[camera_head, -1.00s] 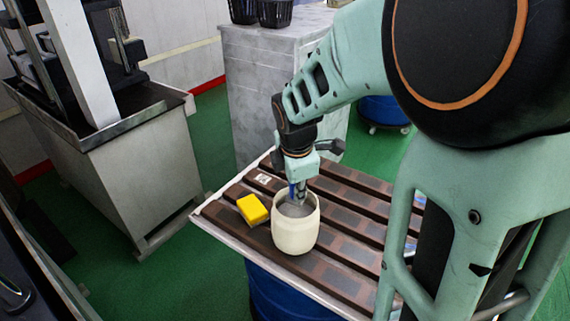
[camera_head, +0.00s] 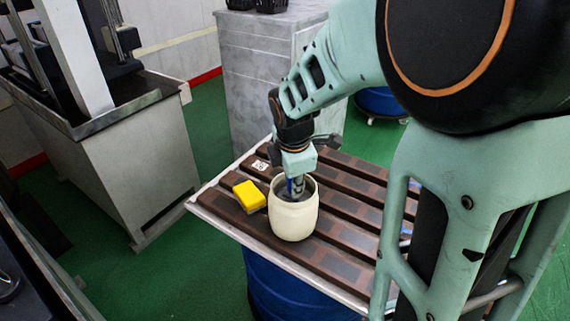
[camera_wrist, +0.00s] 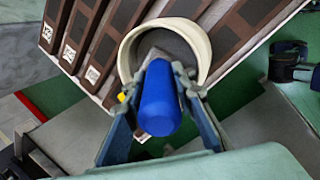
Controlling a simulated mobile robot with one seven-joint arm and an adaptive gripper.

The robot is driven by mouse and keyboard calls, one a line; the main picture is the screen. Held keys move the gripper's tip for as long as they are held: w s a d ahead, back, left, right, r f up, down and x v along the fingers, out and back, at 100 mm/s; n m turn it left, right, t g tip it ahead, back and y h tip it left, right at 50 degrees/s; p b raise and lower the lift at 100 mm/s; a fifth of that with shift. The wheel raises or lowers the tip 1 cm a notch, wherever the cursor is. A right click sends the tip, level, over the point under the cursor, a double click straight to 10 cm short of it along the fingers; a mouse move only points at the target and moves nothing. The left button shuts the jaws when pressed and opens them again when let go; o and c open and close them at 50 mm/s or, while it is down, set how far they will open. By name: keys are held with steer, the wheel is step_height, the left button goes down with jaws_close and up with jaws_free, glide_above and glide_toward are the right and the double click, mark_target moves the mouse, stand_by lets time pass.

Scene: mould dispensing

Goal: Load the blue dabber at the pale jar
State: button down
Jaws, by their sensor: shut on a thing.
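The pale jar (camera_head: 293,218) stands upright on the slatted brown tabletop, near its front left edge. It also shows in the wrist view (camera_wrist: 205,45) as a cream rim around a grey inside. My gripper (camera_head: 296,186) points down into the jar's mouth. In the wrist view my gripper (camera_wrist: 160,85) is shut on the blue dabber (camera_wrist: 158,100), whose blue handle is between the fingers. The dabber's lower end is inside the jar and hidden, so I cannot tell whether it touches the contents.
A yellow block (camera_head: 249,196) lies just left of the jar. The table (camera_head: 340,222) sits on a blue drum (camera_head: 285,290). A grey cabinet (camera_head: 260,85) stands behind, and a machine on a pale base (camera_head: 140,160) is at left. Green floor lies between them.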

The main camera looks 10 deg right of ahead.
steer(key=shift+f, duration=0.55)
stand_by(1.4)
step_height(320, 180, up, 7)
steer(key=p, duration=0.6)
steer(key=shift+r, duration=0.1)
stand_by(0.9)
